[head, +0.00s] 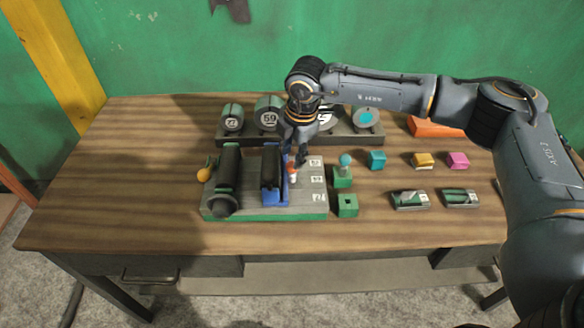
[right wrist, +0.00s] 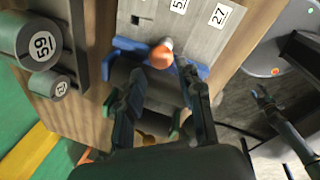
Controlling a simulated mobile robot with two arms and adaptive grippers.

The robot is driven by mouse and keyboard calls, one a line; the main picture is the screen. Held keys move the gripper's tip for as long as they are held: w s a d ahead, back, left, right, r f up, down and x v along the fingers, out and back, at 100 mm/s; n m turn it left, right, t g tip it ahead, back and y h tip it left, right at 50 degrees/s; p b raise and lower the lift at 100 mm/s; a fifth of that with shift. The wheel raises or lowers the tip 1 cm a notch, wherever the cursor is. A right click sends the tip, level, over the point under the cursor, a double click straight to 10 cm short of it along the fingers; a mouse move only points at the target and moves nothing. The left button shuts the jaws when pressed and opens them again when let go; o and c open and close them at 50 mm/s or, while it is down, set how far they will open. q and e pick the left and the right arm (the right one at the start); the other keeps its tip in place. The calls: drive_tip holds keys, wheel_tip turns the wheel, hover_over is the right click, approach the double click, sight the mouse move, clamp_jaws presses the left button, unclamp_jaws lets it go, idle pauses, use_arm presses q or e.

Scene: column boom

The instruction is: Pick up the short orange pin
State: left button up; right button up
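The short orange pin (right wrist: 161,54) has a rounded orange end and a pale part. In the right wrist view it shows between and just beyond the fingertips of my right gripper (right wrist: 162,75), which are apart on either side of it. In the head view the pin (head: 293,176) stands by the blue bracket (head: 270,195) on the grey plate, partly hidden by the bracket and fingers. My right gripper (head: 297,158) points down just above it, open and empty. My left gripper is outside the head view; a dark jointed part at the right wrist view's right edge may be it.
The green-edged fixture (head: 265,214) carries a black roller (head: 228,180) and numbered labels. A rack of round numbered weights (head: 232,118) stands behind. Small coloured blocks, green holders and an orange item (head: 433,127) lie to the right. The table's front left (head: 120,215) is clear.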

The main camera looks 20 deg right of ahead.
sight(292, 163)
drive_tip(key=f, duration=0.1)
drive_tip(key=f+p, duration=0.1)
drive_tip(key=f, duration=0.1)
drive_tip(key=shift+w+d+f+p, duration=0.1)
drive_tip(key=shift+w+f+p, duration=0.15)
drive_tip(key=shift+w+p, duration=0.05)
drive_tip(key=shift+w+f, duration=0.1)
drive_tip(key=shift+f, duration=0.25)
clamp_jaws()
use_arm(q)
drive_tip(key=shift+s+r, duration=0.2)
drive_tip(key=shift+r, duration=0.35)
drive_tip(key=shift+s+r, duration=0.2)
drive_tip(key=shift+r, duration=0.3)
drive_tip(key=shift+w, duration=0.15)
use_arm(e)
drive_tip(key=shift+r, duration=0.1)
